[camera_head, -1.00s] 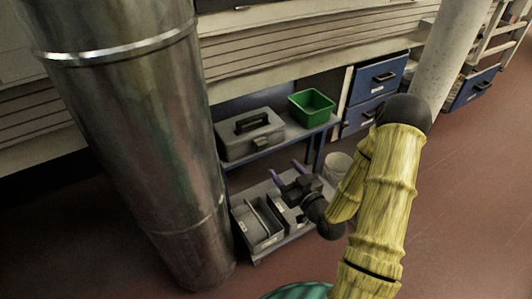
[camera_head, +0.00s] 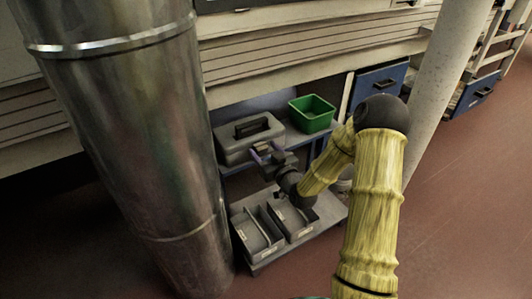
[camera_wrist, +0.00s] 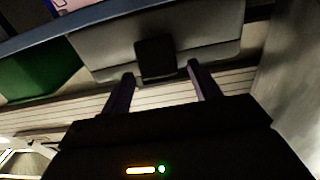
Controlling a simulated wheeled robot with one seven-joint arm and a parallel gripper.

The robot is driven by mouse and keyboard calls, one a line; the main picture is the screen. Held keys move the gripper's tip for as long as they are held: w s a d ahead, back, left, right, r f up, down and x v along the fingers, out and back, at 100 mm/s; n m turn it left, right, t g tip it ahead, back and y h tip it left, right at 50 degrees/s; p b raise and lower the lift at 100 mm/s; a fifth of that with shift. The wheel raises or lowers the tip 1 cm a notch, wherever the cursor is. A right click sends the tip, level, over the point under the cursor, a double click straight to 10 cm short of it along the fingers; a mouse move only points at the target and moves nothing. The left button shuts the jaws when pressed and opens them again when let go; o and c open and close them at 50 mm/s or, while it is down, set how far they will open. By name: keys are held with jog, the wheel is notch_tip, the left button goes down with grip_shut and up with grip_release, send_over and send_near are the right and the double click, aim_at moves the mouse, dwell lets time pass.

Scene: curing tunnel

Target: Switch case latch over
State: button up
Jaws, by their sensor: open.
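The grey case (camera_head: 232,146) with a dark top handle stands on the blue shelf, beside the green bin. In the wrist view the case (camera_wrist: 215,28) fills the top of the picture, and its dark latch (camera_wrist: 155,57) shows on the case's front face. My gripper (camera_head: 264,152) is in front of the case near its right front part. In the wrist view my gripper (camera_wrist: 160,73) is open, with one purple finger on each side of the latch. I cannot tell whether a finger touches it. In the head view the latch cannot be made out.
The green bin (camera_head: 312,117) sits right of the case. Below is a low platform with two grey trays (camera_head: 257,238). A large metal column (camera_head: 150,160) stands close on the left, a pale pole (camera_head: 440,85) on the right. Blue drawers (camera_head: 378,80) are behind my arm.

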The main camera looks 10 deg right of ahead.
jog(key=c, duration=1)
jog(key=r+g+p, duration=0.1)
jog(key=p, duration=0.2)
jog(key=shift+w+p, duration=0.15)
jog(key=shift+p, duration=0.15)
jog(key=g+p, duration=0.1)
jog(key=p, duration=0.1)
jog(key=g+h+p, duration=0.1)
jog(key=p, duration=0.1)
jog(key=shift+w+a+r+p, duration=0.2)
jog(key=shift+w+r+p, duration=0.1)
jog(key=shift+w+r, duration=0.1)
jog(key=shift+w+f+g+p, duration=0.15)
jog(key=shift+g+p, duration=0.45)
jog(key=shift+p, duration=0.15)
jog(key=shift+f, duration=0.1)
jog(key=o, duration=1)
